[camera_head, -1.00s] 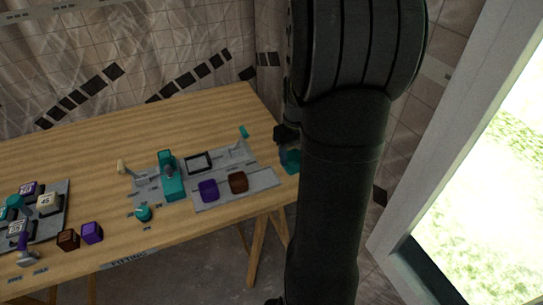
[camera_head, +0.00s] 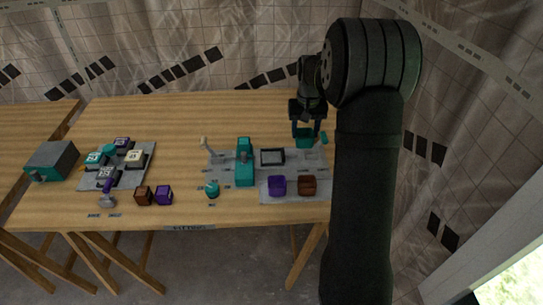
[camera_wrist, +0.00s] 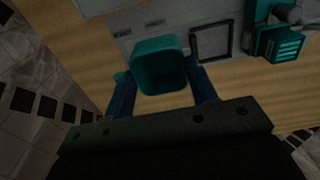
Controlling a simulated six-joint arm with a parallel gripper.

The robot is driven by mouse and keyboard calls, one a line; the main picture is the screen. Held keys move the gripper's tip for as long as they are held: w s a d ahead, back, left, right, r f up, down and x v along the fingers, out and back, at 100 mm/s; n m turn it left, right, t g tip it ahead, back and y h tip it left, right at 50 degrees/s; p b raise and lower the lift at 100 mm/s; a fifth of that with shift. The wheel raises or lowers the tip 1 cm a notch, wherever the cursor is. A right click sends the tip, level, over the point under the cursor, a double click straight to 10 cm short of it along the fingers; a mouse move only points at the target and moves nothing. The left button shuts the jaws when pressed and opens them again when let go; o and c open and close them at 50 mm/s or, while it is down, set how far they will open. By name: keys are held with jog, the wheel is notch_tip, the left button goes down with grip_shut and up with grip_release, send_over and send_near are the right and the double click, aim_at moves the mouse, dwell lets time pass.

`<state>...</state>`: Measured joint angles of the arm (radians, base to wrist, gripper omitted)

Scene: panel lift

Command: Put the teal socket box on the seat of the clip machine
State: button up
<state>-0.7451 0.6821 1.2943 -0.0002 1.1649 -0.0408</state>
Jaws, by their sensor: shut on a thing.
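The teal socket box (camera_head: 304,138) is in my gripper (camera_head: 306,126), near the right end of the grey machine plate. In the wrist view the box (camera_wrist: 160,66) is an open-topped teal cup between the two blue fingers of my gripper (camera_wrist: 160,84), which are shut on it. The machine on the plate has a teal block (camera_head: 245,163) and a black square frame (camera_head: 272,156), which looks like the seat. In the wrist view the frame (camera_wrist: 194,44) lies just right of the box and looks empty. The gap under the box cannot be told.
A purple cube (camera_head: 277,186) and a brown cube (camera_head: 308,185) sit at the plate's front. A cream-tipped lever (camera_head: 204,145) and a round teal knob (camera_head: 212,189) stand left. Another plate (camera_head: 140,176) with several blocks lies further left. Bare wood (camera_head: 180,125) is behind.

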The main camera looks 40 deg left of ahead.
jog(key=shift+s+a+f, duration=0.65)
jog(key=shift+a+f, duration=1.15)
jog(key=shift+s+a+f, duration=0.65)
jog(key=shift+a+f, duration=1.15)
jog(key=shift+s+a+f, duration=0.65)
jog(key=shift+a+f, duration=1.15)
jog(key=shift+f, duration=0.1)
jog(key=o, duration=0.9)
jog(key=shift+f, duration=0.1)
jog(key=shift+o, duration=0.3)
notch_tip(320, 180, up, 12)
jog(key=shift+r, duration=0.2)
jog(key=shift+f, duration=0.1)
